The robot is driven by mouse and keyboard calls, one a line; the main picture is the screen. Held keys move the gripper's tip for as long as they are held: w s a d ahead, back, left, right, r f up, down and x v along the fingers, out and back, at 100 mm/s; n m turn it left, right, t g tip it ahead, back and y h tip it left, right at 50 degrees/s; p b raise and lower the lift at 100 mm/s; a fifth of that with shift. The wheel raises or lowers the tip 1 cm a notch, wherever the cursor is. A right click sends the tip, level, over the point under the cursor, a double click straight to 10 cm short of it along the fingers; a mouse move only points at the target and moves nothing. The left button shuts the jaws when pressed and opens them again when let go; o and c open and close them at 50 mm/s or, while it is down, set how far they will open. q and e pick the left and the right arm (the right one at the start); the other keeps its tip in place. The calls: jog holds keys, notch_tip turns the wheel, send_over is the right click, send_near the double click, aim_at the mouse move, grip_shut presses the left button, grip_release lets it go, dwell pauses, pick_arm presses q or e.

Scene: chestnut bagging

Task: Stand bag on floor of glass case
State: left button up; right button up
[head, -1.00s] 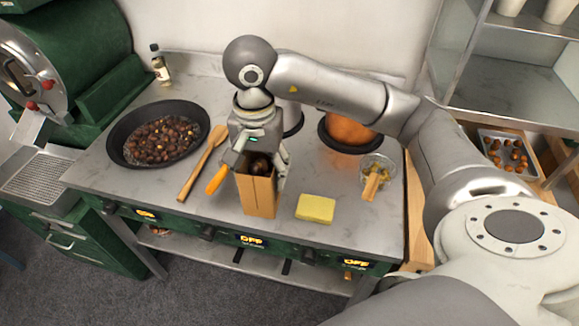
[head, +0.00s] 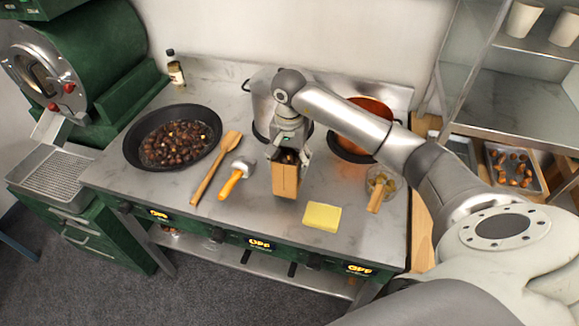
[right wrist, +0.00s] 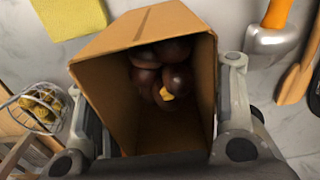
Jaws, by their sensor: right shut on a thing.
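An open brown paper bag (head: 285,181) with dark chestnuts inside is upright over the middle of the counter in the head view. My right gripper (head: 290,154) is shut on the bag, its fingers on opposite sides near the top. In the right wrist view the bag (right wrist: 140,33) gapes toward the camera, chestnuts deep inside, between the fingers of the gripper (right wrist: 165,115). The glass case (head: 462,62) stands at the right, with a bare metal surface (head: 525,108) inside. I cannot tell how far the bag is above the counter. My left gripper is out of view.
A yellow sponge (head: 322,217), an orange-handled scoop (head: 230,184) and a wooden spatula (head: 208,180) lie near the bag. A pan of chestnuts (head: 130,150) is left. Cups (head: 523,18) stand on the case's upper shelf.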

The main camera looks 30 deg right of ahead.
notch_tip(320, 180, down, 3)
jog(key=shift+r+p, duration=0.1)
jog(key=shift+p, duration=0.9)
jog(key=shift+w+d+f, duration=0.1)
jog(key=shift+f, duration=0.1)
jog(key=shift+f, duration=0.2)
jog(key=o, duration=1.5)
jog(key=shift+o, duration=0.2)
jog(key=shift+r, duration=0.1)
